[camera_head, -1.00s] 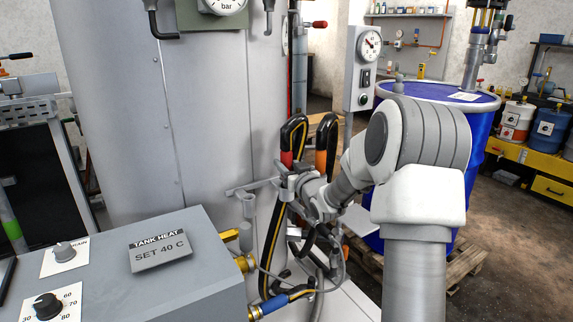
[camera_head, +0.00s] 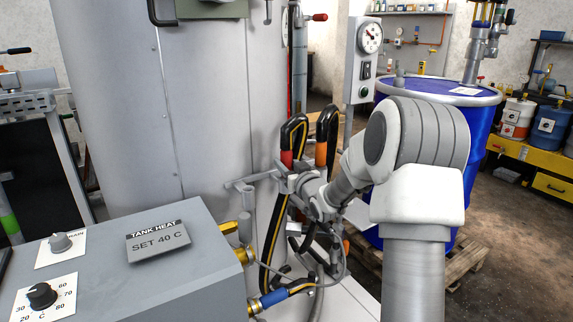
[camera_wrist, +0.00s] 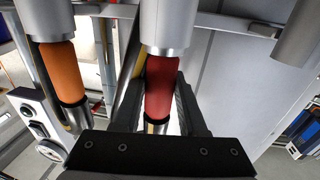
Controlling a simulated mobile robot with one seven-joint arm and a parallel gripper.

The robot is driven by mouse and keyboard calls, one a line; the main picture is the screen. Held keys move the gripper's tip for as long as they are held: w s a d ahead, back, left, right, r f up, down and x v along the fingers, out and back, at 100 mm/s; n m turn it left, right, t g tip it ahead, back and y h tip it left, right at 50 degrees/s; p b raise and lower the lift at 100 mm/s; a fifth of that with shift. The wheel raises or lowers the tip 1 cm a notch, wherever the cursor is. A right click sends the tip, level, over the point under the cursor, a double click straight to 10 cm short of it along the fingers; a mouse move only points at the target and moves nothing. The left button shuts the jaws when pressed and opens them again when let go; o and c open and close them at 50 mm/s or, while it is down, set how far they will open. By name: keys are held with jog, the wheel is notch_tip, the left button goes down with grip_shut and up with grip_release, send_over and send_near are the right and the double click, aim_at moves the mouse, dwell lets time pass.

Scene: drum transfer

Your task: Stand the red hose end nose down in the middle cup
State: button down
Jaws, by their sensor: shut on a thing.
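The red hose end (camera_head: 287,159) hangs below a black, yellow-striped hose loop. In the wrist view, my gripper (camera_wrist: 158,100) is shut around its red sleeve (camera_wrist: 160,85), one dark finger on each side. The sleeve lines up with the middle grey cup (camera_wrist: 166,28), and its nose is out of sight at the cup. I cannot tell how deep it sits. The orange hose end (camera_wrist: 63,75) is in line with the neighbouring cup (camera_wrist: 46,20); it also shows in the head view (camera_head: 320,155). A third grey cup (camera_wrist: 298,38) shows no hose.
The cup rack's bar (camera_head: 240,184) stands close to the tall grey tank (camera_head: 210,110). A grey control box (camera_head: 130,260) is at the front left. A gauge post (camera_head: 362,60) and a blue drum (camera_head: 440,95) stand behind my arm. Hoses crowd the space below my gripper.

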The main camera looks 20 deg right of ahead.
jog(key=shift+f, duration=0.15)
jog(key=shift+c, duration=1.9)
grip_release()
jog(key=s+p, duration=0.3)
jog(key=s, duration=1.4)
jog(key=shift+s+d, duration=0.2)
jog(key=shift+d, duration=0.25)
